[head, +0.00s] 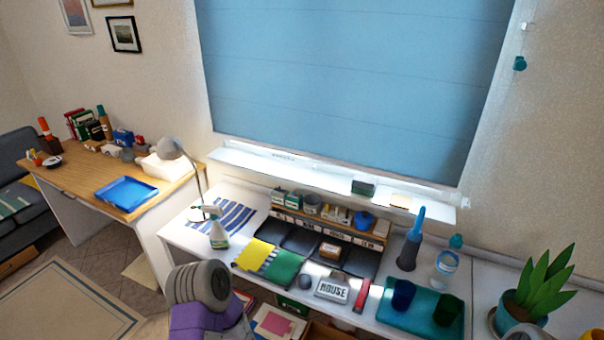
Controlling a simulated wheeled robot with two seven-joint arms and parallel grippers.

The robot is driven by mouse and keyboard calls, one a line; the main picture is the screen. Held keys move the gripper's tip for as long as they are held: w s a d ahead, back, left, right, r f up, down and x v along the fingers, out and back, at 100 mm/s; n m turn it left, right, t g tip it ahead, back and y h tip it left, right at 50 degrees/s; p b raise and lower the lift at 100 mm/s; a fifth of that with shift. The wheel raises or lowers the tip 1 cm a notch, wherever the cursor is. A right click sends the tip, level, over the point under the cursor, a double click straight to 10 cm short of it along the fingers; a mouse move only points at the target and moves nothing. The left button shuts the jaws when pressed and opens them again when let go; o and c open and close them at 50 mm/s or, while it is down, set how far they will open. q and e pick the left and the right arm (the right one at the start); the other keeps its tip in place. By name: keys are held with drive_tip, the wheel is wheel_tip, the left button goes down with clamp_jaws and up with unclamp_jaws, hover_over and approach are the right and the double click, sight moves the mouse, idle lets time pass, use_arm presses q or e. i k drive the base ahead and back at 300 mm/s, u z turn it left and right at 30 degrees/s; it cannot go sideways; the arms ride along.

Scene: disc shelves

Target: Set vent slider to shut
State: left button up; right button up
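A white window frame strip (340,174) runs below the lowered blue blind (350,75). A small dark slotted marking (283,156) shows on this strip, left of its middle. It may be the vent, but it is too small for me to tell a slider or its position. Neither of my grippers is in view. A grey and purple part of what looks like my arm rises at the bottom, left of the middle, well apart from the window.
A white desk below the window holds a dark organiser (325,240), a spray bottle (217,233), a grey-blue bottle (410,243), and a teal tray (405,318) with cups. A green box (363,186) stands on the sill. A lamp (172,149) and a potted plant (535,295) flank the desk.

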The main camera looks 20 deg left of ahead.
sight(315, 167)
drive_tip(key=u, duration=1.45)
drive_tip(key=i, duration=1.1)
drive_tip(key=z, duration=1.8)
